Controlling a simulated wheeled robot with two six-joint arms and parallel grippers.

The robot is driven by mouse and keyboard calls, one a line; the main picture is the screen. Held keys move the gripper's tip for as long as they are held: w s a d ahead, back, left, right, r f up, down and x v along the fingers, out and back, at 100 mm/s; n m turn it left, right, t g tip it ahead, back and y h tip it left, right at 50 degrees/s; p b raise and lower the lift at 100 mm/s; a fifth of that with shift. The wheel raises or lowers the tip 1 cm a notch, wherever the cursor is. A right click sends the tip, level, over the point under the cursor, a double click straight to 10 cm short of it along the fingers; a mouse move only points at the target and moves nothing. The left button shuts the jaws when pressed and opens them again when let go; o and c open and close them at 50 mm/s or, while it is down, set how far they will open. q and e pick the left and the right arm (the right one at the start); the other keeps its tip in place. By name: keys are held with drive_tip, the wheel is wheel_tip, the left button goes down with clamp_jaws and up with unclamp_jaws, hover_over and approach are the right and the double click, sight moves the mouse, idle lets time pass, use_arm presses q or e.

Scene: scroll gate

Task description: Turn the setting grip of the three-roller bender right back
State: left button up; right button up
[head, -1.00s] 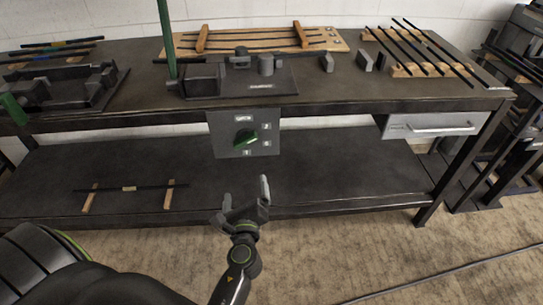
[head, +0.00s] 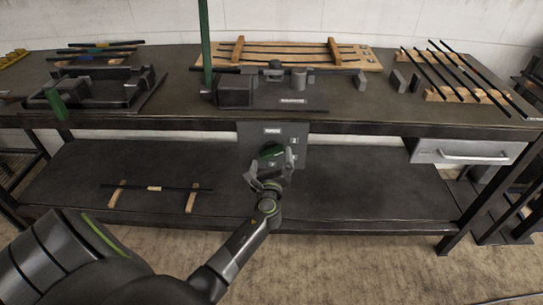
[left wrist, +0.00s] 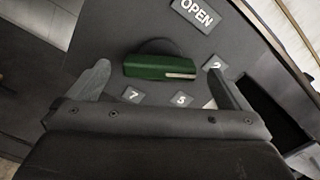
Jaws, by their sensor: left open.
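The setting grip (head: 270,151) is a green bar knob on a grey panel (head: 302,133) hung from the bench's front edge. In the left wrist view the green grip (left wrist: 160,67) lies nearly level, with a pale line at its right end. Plates around it read OPEN, 2, 5 and 7. My left gripper (head: 268,170) is open just in front of the grip. Its fingers (left wrist: 158,86) stand to the left and right of the grip, apart from it. The bender (head: 270,88) with its rollers stands on the bench above the panel. My right gripper is not in view.
A tall green lever (head: 205,45) rises from the bench. A drawer (head: 462,151) with a bar handle hangs at the right. A rod on two wooden blocks (head: 190,200) lies on the lower shelf (head: 350,190). Rods on a wooden rack (head: 470,94) lie at the back right.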

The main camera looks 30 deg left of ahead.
use_arm(q)
drive_tip(key=shift+x, duration=1.1)
drive_tip(key=c, duration=1)
drive_tip(key=shift+f, duration=0.1)
